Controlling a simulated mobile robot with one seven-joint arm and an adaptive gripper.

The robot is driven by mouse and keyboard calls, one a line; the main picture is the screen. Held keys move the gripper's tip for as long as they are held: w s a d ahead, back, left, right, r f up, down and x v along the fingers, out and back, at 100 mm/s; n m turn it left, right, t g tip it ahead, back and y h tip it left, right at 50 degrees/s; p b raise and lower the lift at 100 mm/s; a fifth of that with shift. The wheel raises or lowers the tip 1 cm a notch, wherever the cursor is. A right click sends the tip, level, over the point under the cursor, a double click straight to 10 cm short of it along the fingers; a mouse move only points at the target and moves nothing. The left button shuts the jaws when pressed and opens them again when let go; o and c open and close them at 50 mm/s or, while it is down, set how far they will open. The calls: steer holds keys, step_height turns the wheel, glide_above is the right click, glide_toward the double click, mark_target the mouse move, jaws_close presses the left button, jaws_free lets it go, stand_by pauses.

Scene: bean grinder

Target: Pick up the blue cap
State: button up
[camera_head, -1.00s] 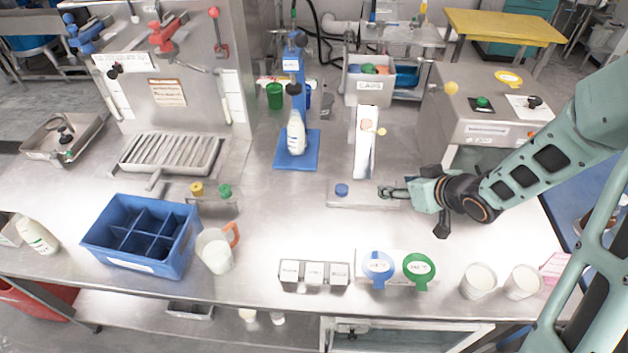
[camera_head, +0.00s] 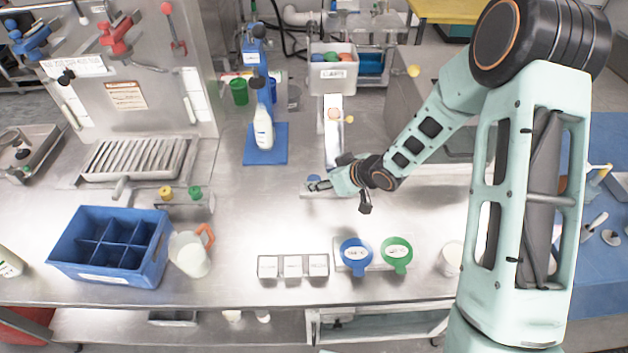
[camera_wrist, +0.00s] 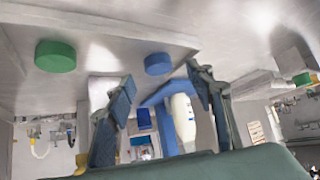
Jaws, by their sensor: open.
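The blue cap (camera_head: 314,178) is a small round disc on the low metal plate near the middle of the bench. It also shows in the wrist view (camera_wrist: 158,63), lying just beyond my fingertips and between them across the picture. My gripper (camera_head: 317,185) is open and empty, right beside the cap in the head view. In the wrist view my gripper (camera_wrist: 160,78) has its two fingers spread apart. No contact with the cap can be made out. A green cap (camera_wrist: 55,56) lies to the left in the wrist view; my gripper hides that spot in the head view.
A tall white ramp (camera_head: 333,130) rises behind the plate. A blue stand with a white bottle (camera_head: 263,130) is to its left. Blue (camera_head: 356,257) and green (camera_head: 397,255) funnels and white boxes (camera_head: 293,267) stand in front. A blue divided crate (camera_head: 62,258) is at left.

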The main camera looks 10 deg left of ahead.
mark_target(318, 179)
steer(key=shift+x, duration=1.55)
steer(key=shift+d, duration=0.1)
steer(key=c, duration=0.8)
steer(key=shift+r, duration=0.1)
